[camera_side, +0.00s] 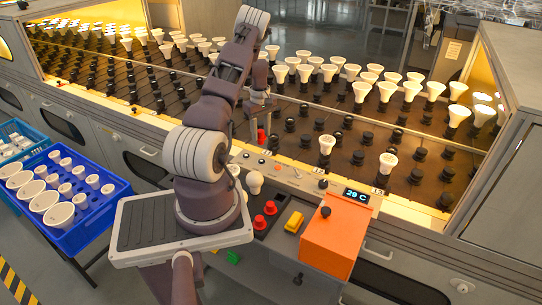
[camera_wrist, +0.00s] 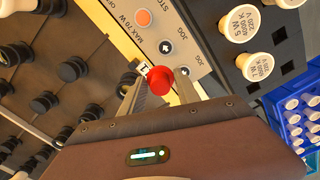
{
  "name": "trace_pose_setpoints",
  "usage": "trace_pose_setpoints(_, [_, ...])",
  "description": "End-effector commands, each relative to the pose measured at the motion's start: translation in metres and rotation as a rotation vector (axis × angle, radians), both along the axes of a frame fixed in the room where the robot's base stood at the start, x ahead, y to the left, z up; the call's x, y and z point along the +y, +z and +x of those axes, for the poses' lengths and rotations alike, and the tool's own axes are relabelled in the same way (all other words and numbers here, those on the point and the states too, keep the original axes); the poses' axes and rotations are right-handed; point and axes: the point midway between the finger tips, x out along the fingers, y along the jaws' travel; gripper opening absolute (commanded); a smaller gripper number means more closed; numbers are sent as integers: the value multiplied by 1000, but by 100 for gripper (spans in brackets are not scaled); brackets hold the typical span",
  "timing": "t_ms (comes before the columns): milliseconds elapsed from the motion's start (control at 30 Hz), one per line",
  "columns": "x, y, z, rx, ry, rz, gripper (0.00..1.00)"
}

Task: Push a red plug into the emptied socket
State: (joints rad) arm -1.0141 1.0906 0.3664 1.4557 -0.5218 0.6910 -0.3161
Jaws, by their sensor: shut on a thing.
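My gripper (camera_wrist: 164,90) is shut on a red plug (camera_wrist: 158,76), which shows between the fingertips in the wrist view. In the side view my gripper (camera_side: 259,112) hangs over the near edge of the socket bed, with the red plug (camera_side: 261,136) below its fingers. Black sockets (camera_wrist: 44,101) without bulbs lie to the left of the plug in the wrist view. Many are bare, so I cannot tell which one is the emptied socket. Two more red plugs (camera_side: 270,208) stand on the front panel in the side view.
White bulbs (camera_side: 327,144) stand in many sockets of the bed. The control panel has an orange box (camera_side: 335,240) with a display and a yellow block (camera_side: 294,222). Bulbs (camera_wrist: 255,65) stand in a dark holder at right in the wrist view. A blue crate (camera_side: 108,206) holds white bulbs.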

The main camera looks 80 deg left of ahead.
Motion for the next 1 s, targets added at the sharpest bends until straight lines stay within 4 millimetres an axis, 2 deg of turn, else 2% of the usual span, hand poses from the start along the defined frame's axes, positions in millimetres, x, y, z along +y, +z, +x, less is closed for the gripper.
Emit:
trace_pose_setpoints(33, [18, 5, 6, 4, -16, 8, 0])
trace_pose_setpoints(100, [37, 15, 16, 4, -44, 5, 0])
trace_pose_setpoints(200, [54, 29, 33, 3, -104, 3, 0])
trace_pose_setpoints(300, [60, 39, 49, 4, -173, 1, 0])
trace_pose_setpoints(467, [60, 47, 65, 1, -249, -1, 0])
trace_pose_setpoints(567, [60, 44, 66, 2, -256, -2, 0])
trace_pose_setpoints(900, [60, 5, 66, 2, -254, -2, 0])
trace_pose_setpoints(1000, [60, 1, 66, 0, -253, -1, 0])
